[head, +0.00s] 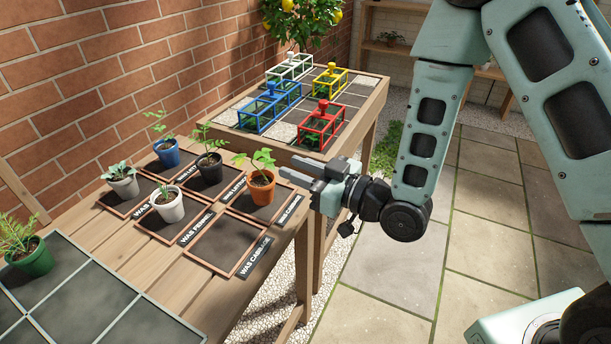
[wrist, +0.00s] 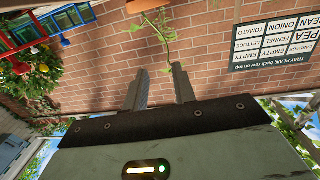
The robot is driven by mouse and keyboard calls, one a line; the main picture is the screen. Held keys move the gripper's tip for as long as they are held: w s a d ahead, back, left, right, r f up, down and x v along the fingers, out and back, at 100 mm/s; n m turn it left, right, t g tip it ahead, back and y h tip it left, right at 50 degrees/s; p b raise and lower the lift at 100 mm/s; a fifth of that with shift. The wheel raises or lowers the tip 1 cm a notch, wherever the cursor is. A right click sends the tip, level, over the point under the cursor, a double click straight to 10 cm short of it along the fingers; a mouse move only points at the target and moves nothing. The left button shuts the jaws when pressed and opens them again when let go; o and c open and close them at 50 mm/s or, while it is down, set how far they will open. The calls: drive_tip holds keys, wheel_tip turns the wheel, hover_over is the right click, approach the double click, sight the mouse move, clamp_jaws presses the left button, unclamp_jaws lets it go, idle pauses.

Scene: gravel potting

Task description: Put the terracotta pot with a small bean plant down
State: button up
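The terracotta pot (head: 262,192) with a small bean plant (head: 260,159) appears to stand upright on a dark labelled square at the right end of the bench mats. My gripper (head: 281,174) is just right of it in the head view, with its fingers pointing at the pot's upper part. There the pot (wrist: 147,4) shows at the top edge, past the fingertips, with the plant hanging down in the inverted picture.
Blue (head: 167,153), black (head: 210,168), white (head: 168,205) and grey (head: 122,181) pots stand left of it. A green pot (head: 33,258) stands on the front-left tray. Coloured frames, including a red one (head: 320,128), stand on the bench behind. The "WAS CABBAGE" square (head: 226,240) is empty.

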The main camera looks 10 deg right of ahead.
drive_tip(key=s+d+r+m+g+h, duration=0.1)
drive_tip(key=s+d+r+g+h, duration=0.1)
drive_tip(key=s+g+h, duration=0.4)
drive_tip(key=s+d+r+g+h, duration=0.2)
drive_tip(key=s+d+g+h, duration=0.2)
drive_tip(key=s, duration=1.3)
drive_tip(key=g+h, duration=0.2)
drive_tip(key=shift+s+r+m+h, duration=0.15)
drive_tip(key=shift+s+m+h, duration=0.15)
drive_tip(key=shift+m, duration=0.1)
